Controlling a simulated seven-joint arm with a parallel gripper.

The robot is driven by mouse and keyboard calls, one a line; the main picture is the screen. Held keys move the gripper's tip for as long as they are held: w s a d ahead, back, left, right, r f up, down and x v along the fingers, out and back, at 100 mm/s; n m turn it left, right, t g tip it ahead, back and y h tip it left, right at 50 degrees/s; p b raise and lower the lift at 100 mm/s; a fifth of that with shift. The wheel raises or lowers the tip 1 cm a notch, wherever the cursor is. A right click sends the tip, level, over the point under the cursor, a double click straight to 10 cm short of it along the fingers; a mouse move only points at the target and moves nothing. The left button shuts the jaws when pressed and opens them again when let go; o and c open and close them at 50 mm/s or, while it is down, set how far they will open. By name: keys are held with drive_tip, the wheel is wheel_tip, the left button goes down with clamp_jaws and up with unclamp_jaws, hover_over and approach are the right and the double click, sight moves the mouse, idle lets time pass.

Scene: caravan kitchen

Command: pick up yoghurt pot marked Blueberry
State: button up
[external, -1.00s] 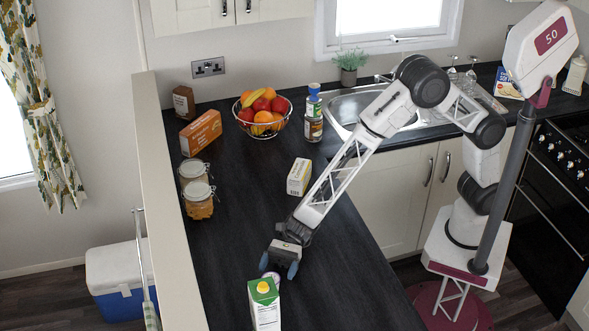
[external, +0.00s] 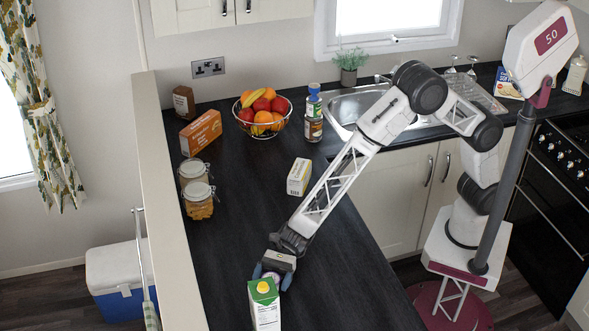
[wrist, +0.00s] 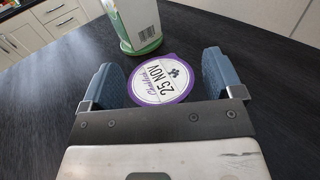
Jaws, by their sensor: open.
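A yoghurt pot (wrist: 162,80) with a purple-rimmed white lid stands on the dark worktop. My gripper (wrist: 163,72) is open, with one blue finger on each side of the pot and a gap visible at the right finger. In the external view my gripper (external: 272,277) is low over the worktop, just behind a green-and-white carton (external: 264,305). The pot (external: 271,275) shows there only as a small patch between the fingers, its lower part hidden by the carton.
The carton's base (wrist: 140,40) stands very close to the pot, just beyond it in the wrist view. A small yellow-and-white box (external: 299,177), glass jars (external: 198,200) and a fruit bowl (external: 262,128) stand further back. The worktop right of my gripper is clear.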

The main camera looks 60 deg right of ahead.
sight(274, 278)
drive_tip(key=c, duration=1)
drive_tip(key=shift+r, duration=0.2)
drive_tip(key=shift+r, duration=0.5)
drive_tip(key=shift+s+d+r, duration=0.15)
drive_tip(key=shift+d+r, duration=0.05)
drive_tip(key=shift+r, duration=0.4)
drive_tip(key=shift+s+d+r, duration=0.1)
drive_tip(key=shift+d+r, duration=0.1)
drive_tip(key=shift+r, duration=0.35)
drive_tip(key=s+d, duration=0.2)
drive_tip(key=d, duration=0.2)
drive_tip(key=s+d+r, duration=0.1)
drive_tip(key=s+d, duration=0.2)
drive_tip(key=d, duration=0.1)
drive_tip(key=s+d, duration=0.3)
drive_tip(key=d, duration=0.1)
drive_tip(key=shift+s+d+r, duration=0.2)
drive_tip(key=shift+d, duration=0.1)
